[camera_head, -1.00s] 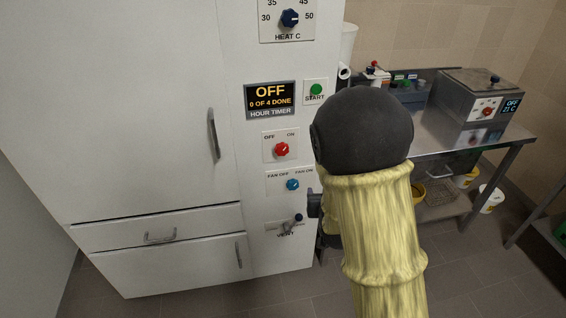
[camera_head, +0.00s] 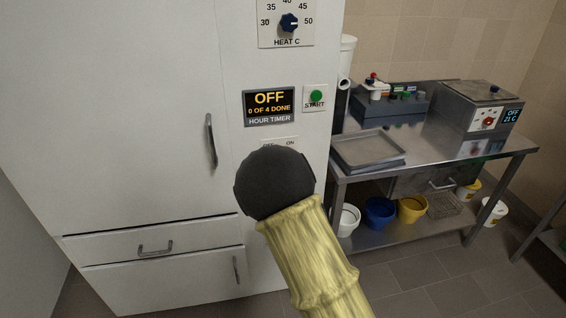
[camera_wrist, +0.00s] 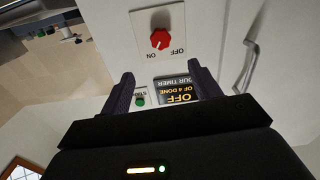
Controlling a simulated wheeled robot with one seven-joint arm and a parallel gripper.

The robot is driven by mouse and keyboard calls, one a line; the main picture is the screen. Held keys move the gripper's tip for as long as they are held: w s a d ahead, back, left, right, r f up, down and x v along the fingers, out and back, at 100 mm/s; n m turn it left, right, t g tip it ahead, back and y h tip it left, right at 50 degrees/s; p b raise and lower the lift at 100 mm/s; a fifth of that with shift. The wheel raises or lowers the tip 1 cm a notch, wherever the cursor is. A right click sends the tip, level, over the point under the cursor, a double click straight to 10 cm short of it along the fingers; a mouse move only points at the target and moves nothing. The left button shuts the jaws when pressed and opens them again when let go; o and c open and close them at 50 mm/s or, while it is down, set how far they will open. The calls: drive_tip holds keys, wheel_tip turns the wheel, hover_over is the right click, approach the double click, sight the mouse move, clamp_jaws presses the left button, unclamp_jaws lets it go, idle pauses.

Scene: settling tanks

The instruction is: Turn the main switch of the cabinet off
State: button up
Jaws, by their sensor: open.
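The cabinet (camera_head: 150,120) is tall and white, with a control column on its right side. Its main switch is a red knob (camera_wrist: 160,38) on a white OFF/ON plate, seen upside down in the wrist view. In the head view my arm hides the knob, and only the top of its plate (camera_head: 284,142) shows. One second ago its mark seemed to point toward ON. My gripper (camera_wrist: 163,88) is open and empty, its fingers pointing toward the panel, apart from the knob. In the head view my wrist hides the fingers.
A steel table (camera_head: 440,150) with a tray (camera_head: 369,150) and devices stands right. Buckets (camera_head: 380,212) sit on its lower shelf.

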drive_tip(key=p+x, duration=0.2)
drive_tip(key=x, duration=1.4)
drive_tip(key=shift+w, duration=0.15)
drive_tip(key=shift+a+f, duration=0.1)
drive_tip(key=shift+c, duration=0.2)
drive_tip(key=c, duration=0.9)
